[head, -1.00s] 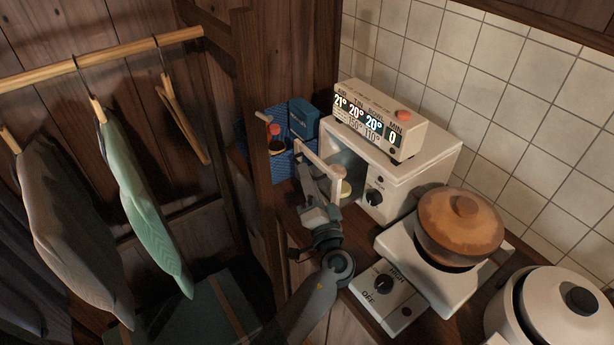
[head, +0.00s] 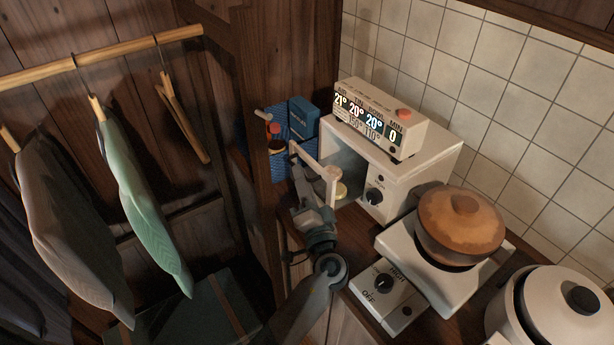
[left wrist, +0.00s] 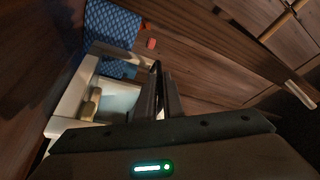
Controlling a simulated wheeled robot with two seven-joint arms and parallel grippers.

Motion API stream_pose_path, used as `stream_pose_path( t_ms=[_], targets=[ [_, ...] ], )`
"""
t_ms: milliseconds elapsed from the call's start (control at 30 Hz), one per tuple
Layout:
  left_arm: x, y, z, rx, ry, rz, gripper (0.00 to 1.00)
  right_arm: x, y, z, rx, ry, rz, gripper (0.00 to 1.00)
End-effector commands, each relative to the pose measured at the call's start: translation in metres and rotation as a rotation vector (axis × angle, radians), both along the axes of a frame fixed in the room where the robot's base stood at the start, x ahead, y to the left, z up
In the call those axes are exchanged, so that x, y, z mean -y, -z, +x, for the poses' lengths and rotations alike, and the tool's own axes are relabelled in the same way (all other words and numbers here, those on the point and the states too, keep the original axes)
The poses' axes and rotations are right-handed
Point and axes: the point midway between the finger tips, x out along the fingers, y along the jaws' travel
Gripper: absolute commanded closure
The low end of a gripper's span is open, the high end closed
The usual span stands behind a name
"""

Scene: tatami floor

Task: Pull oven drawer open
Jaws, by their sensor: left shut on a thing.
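The white oven (head: 410,165) stands on the wooden counter with a dial on its front. Its drawer, with a pale front frame (head: 331,186), is pulled partly out to the left, and a round yellowish item (head: 341,190) shows behind that frame. My left gripper (head: 297,172) is at the outer side of the drawer front, shut on the drawer. In the left wrist view, the two fingers (left wrist: 160,92) are close together, with the pale drawer frame (left wrist: 72,102) to their left. The exact grip spot is hidden. My right gripper is not in view.
A display box (head: 378,122) sits on the oven. A hot plate (head: 450,268) with a brown pot (head: 460,228) stands to the right, and a white cooker (head: 555,310) beyond. A wooden post (head: 264,200) and blue items (head: 302,120) are left of the drawer.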

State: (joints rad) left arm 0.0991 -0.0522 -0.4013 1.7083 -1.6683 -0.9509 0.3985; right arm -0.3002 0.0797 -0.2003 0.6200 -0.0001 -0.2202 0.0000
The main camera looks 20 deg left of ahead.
Motion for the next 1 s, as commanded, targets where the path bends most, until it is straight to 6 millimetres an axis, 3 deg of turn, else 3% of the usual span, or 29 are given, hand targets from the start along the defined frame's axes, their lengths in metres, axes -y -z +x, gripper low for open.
stream_pose_path(
  t_ms=[200,467,500,567,1000],
  targets=[
    [-0.015,0.002,-0.018,-0.001,-0.001,0.001,1.0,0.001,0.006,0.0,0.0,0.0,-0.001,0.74],
    [-0.015,0.001,-0.018,-0.001,-0.001,0.001,1.0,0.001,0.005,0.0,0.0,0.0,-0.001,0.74],
    [-0.015,0.001,-0.018,-0.001,-0.001,0.001,0.88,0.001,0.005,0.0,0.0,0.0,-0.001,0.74],
    [-0.015,0.0,-0.018,-0.001,-0.001,0.001,0.74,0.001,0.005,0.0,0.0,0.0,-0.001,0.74],
    [-0.015,0.001,-0.017,-0.001,0.0,0.001,0.74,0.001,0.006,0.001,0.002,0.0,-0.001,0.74]
  ],
)
